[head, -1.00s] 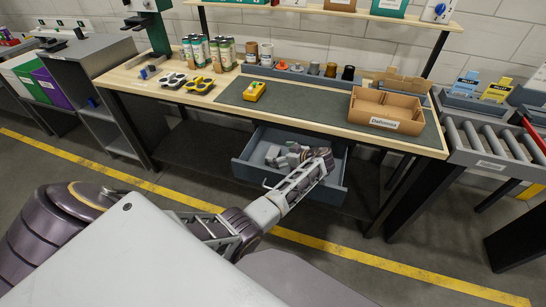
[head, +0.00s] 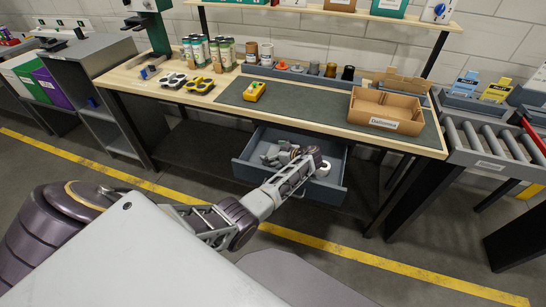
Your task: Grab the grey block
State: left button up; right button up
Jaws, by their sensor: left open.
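My left gripper (head: 270,154) is open and reaches into the open blue-grey drawer (head: 340,194) under the workbench. Its fingers point left inside the drawer, near the left part. My wrist and forearm cross the drawer's front edge and cover much of the inside. I cannot make out a grey block in the drawer; it may be hidden by the gripper or blend with it. A white rounded thing (head: 323,169) shows in the drawer, right of my wrist. My right gripper is not in view.
The workbench top (head: 225,90) is above the drawer. An open cardboard box (head: 385,110) stands at its right and a yellow device (head: 254,91) on the dark mat. Several cans (head: 222,54) stand at the back. A roller conveyor (head: 490,140) is at the right.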

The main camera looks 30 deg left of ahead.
aim_at(273, 153)
pick_arm(q)
jog(key=c, duration=0.5)
dwell(0.4)
jog(key=shift+r, duration=5)
